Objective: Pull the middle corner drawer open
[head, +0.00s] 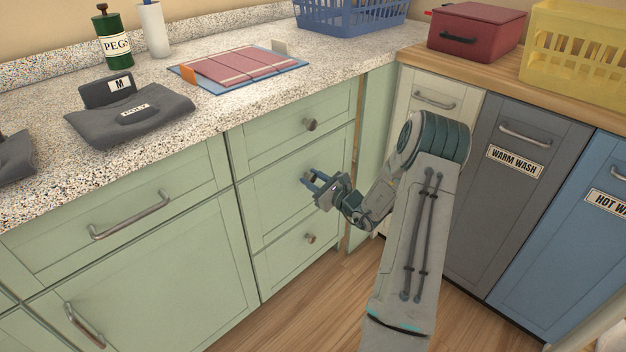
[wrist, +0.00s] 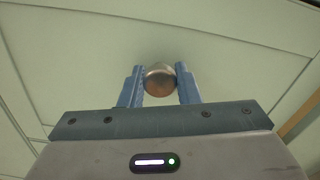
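The middle corner drawer (head: 277,196) is a pale green panel in a stack of three at the corner, and it looks closed. My gripper (head: 312,181) is at its front, with the blue fingers pointing at the panel. In the wrist view the drawer's round metal knob (wrist: 159,79) sits between the two fingertips of my gripper (wrist: 160,84). The fingers are spread to either side of the knob, very near it; I cannot tell whether they touch it. In the head view the gripper hides this knob.
The top drawer knob (head: 310,125) and bottom drawer knob (head: 310,238) are above and below. The stone counter (head: 230,103) overhangs the drawers. A grey warm wash front (head: 514,180) stands to the right of my arm. Wooden floor (head: 320,300) lies clear in front of the drawers.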

